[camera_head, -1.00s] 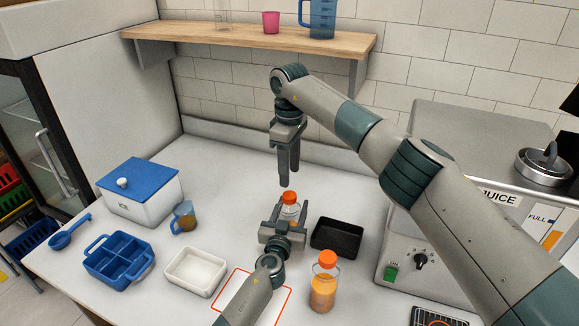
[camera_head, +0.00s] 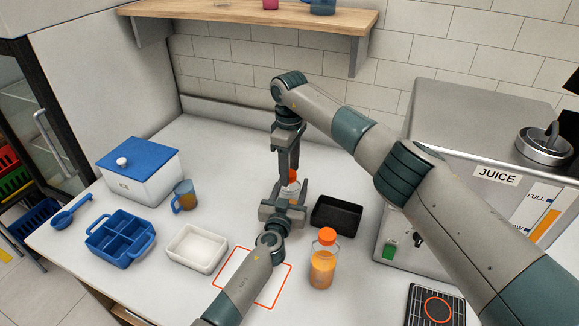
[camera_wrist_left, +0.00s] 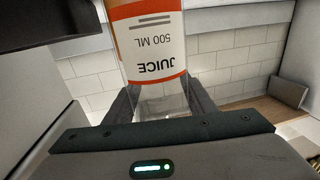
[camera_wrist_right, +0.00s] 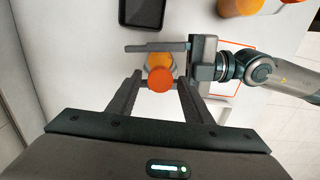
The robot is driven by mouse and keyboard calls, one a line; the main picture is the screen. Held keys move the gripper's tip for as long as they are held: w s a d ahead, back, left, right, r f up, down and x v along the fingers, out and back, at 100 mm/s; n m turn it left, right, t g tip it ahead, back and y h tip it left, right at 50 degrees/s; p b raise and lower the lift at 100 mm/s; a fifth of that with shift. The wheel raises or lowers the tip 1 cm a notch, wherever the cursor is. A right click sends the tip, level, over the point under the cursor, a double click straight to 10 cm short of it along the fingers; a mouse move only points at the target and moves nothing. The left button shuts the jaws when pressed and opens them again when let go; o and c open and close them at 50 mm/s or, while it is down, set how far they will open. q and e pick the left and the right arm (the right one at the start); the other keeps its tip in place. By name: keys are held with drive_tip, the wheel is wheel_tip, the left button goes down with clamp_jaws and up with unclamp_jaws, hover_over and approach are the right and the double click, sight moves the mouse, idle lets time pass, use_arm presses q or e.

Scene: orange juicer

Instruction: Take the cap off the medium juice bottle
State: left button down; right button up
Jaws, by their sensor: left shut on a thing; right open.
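The held juice bottle, labelled "JUICE 500 ML", shows up close in the left wrist view (camera_wrist_left: 150,45). My left gripper (camera_head: 285,206) is shut on its body. Its orange cap (camera_head: 293,174) is partly hidden by my right gripper in the head view. My right gripper (camera_head: 286,178) points down from above and is open. In the right wrist view its two fingers lie on either side of the round orange cap (camera_wrist_right: 160,79); I cannot tell whether they touch it. The cap is on the bottle.
Another orange-capped juice bottle (camera_head: 323,262) stands at the front right. A black tray (camera_head: 337,213) lies just right of the held bottle. A white tray (camera_head: 196,249), blue caddy (camera_head: 120,240) and amber mug (camera_head: 184,196) are left. The juice machine (camera_head: 450,190) stands at right.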

drive_tip(key=c, duration=1.1)
